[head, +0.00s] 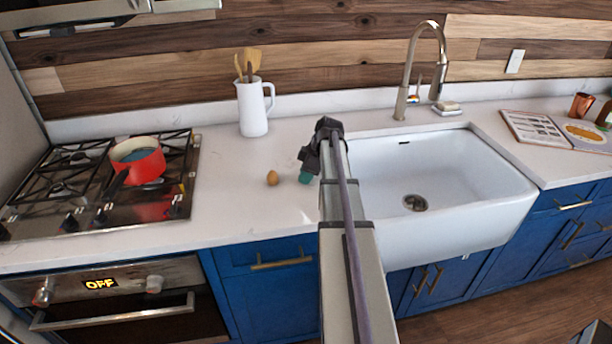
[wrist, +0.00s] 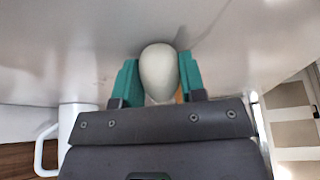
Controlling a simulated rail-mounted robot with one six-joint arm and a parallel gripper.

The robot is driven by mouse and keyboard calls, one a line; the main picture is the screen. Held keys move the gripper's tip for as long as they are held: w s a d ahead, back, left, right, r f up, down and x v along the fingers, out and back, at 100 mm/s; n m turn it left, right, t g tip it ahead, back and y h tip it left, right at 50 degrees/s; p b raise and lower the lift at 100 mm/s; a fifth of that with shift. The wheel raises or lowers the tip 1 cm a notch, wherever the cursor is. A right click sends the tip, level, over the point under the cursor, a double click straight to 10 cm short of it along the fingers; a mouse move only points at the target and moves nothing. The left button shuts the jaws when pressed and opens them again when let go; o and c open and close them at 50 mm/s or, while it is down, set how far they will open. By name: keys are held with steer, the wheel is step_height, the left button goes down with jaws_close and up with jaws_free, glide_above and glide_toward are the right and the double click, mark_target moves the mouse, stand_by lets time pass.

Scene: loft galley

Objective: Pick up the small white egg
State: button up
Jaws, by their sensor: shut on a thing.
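The small white egg (wrist: 158,72) sits between the two teal fingers of my gripper (wrist: 158,82) in the wrist view, with a finger against each side. My gripper is shut on it. In the head view my gripper (head: 308,176) is low over the white counter, left of the sink. The white egg is hidden there behind my gripper and arm. A brown egg (head: 272,178) lies on the counter just left of my gripper, apart from it.
A white pitcher (head: 253,108) with wooden utensils stands behind, and its handle shows in the wrist view (wrist: 42,150). A red pot (head: 140,166) is on the stove at left. The sink (head: 445,215) and tall faucet (head: 402,90) are at right. The counter's front left is clear.

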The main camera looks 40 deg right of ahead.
step_height(320, 180, up, 10)
steer(key=p, duration=1)
steer(key=shift+r, duration=0.2)
steer(key=shift+f, duration=0.1)
steer(key=w+a+r+p, duration=0.4)
steer(key=w+a, duration=0.4)
steer(key=a, duration=0.1)
steer(key=w+a+r+p, duration=0.5)
steer(key=w+a, duration=0.2)
steer(key=a, duration=0.2)
steer(key=w+a, duration=1.5)
steer(key=a, duration=0.4)
steer(key=shift+w+a+r, duration=0.15)
steer(key=shift+w+a, duration=0.2)
steer(key=shift+w, duration=0.05)
step_height(320, 180, down, 9)
steer(key=b, duration=0.8)
steer(key=shift+b, duration=0.4)
steer(key=shift+f+b, duration=0.35)
steer(key=shift+f, duration=0.15)
